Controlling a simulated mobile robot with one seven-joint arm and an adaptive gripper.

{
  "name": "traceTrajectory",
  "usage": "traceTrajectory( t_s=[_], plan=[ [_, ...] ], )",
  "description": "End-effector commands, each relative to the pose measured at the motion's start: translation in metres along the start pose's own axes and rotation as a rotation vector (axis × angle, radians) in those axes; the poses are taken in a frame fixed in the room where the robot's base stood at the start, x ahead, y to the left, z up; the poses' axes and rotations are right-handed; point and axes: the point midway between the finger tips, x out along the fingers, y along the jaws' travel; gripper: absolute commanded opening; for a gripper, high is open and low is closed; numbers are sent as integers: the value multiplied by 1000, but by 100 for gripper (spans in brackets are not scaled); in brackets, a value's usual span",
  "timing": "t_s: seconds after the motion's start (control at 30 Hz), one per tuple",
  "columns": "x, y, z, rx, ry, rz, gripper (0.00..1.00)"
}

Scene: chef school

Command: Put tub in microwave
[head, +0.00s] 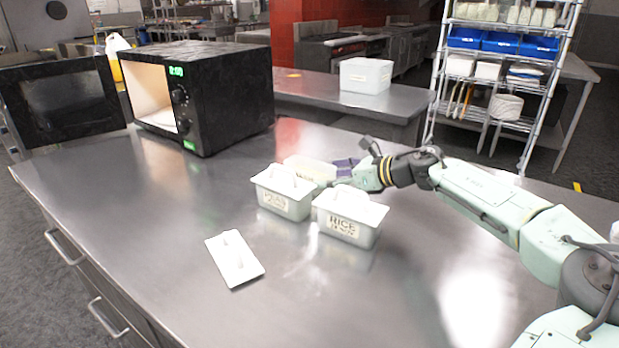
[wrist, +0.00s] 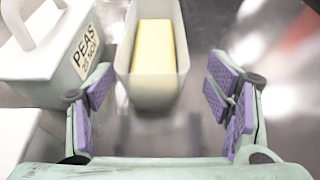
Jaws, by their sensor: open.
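An open white tub (head: 310,168) stands on the steel counter behind two lidded tubs. In the wrist view this tub (wrist: 123,50) holds something yellow and lies straight ahead. My gripper (head: 346,167) is at the tub's right in the head view. In the wrist view my gripper (wrist: 160,98) is open and empty, its purple-padded fingers spread wider than the tub, whose near end lies between or just ahead of the fingertips. The black microwave (head: 228,100) stands at the back left with its door (head: 62,98) swung open to the left and a lit interior.
The lidded peas tub (head: 284,204) stands close beside the open tub and also shows in the wrist view (wrist: 60,60). The lidded rice tub (head: 350,232) is to its right. A loose white lid (head: 234,262) lies in front. The counter (head: 140,215) before the microwave is clear.

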Motion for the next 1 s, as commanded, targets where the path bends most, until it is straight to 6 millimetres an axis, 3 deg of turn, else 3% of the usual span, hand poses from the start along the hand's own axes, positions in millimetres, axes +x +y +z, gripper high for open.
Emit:
traceTrajectory(
  t_s=[0.33,0.63,1.0],
  plan=[
    [46,6,4,0,0,2,73],
    [50,6,2,0,0,0,73],
    [50,6,2,-1,0,0,48]
  ],
)
